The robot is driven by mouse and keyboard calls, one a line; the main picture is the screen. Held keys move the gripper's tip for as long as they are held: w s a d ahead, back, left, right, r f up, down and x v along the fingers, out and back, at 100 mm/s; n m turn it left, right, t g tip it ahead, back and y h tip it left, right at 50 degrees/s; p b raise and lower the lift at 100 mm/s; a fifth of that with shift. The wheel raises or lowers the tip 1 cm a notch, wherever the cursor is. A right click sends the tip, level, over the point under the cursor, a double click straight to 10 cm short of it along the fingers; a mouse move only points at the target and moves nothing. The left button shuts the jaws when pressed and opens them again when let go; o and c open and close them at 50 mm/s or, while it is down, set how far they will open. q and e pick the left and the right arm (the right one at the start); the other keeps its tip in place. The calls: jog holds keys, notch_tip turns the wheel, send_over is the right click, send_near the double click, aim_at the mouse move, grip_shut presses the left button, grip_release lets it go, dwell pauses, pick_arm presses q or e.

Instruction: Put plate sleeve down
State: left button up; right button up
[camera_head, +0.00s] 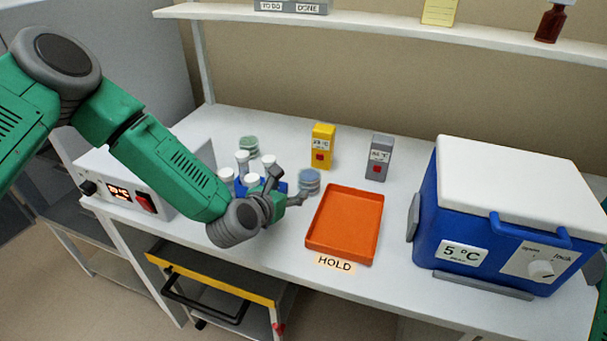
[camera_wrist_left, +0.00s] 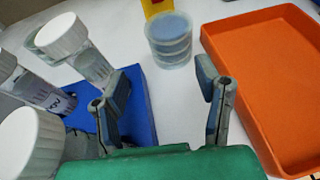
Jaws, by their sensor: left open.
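A short stack of clear round plates with a blue top, which I take as the plate sleeve (camera_head: 309,180), stands upright on the white bench, left of the orange tray marked HOLD (camera_head: 345,222). In the left wrist view the sleeve (camera_wrist_left: 170,42) stands just beyond my fingertips, clear of both, and the tray (camera_wrist_left: 262,75) is to its right. My left gripper (camera_head: 290,187) is open and empty, low over the bench; its spread fingers also show in the left wrist view (camera_wrist_left: 163,85).
White-capped bottles (camera_wrist_left: 62,38) in a blue rack (camera_wrist_left: 138,105) stand close to the left finger. A green-topped stack (camera_head: 249,144) is behind them. Yellow (camera_head: 322,146) and grey (camera_head: 379,157) boxes stand behind the tray. A blue cooler (camera_head: 500,225) fills the right.

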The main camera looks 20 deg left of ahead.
aim_at(306, 185)
pick_arm(q)
jog(key=shift+w+d, duration=0.2)
jog(key=shift+d, duration=0.05)
jog(key=w+d, duration=0.3)
jog(key=shift+f+p, duration=0.25)
jog(key=shift+p, duration=0.15)
jog(key=w, duration=0.1)
jog(key=w+f, duration=0.1)
jog(key=w+a, duration=0.1)
jog(key=shift+f, duration=0.3)
jog(key=shift+w+a+f, duration=0.2)
jog(key=shift+a+f, duration=0.05)
jog(key=shift+a, duration=0.15)
jog(key=shift+d, duration=0.15)
jog(key=shift+c, duration=0.4)
jog(key=shift+d, duration=0.5)
jog(key=c, duration=1.2)
jog(key=shift+w+d+r, duration=0.1)
jog(key=shift+d, duration=0.1)
jog(key=shift+c, duration=0.2)
jog(key=shift+a, duration=0.1)
pick_arm(e)
jog(key=shift+d+r, duration=0.25)
jog(key=shift+d, duration=0.25)
jog(key=shift+d+r, duration=0.2)
jog(key=shift+d, duration=0.25)
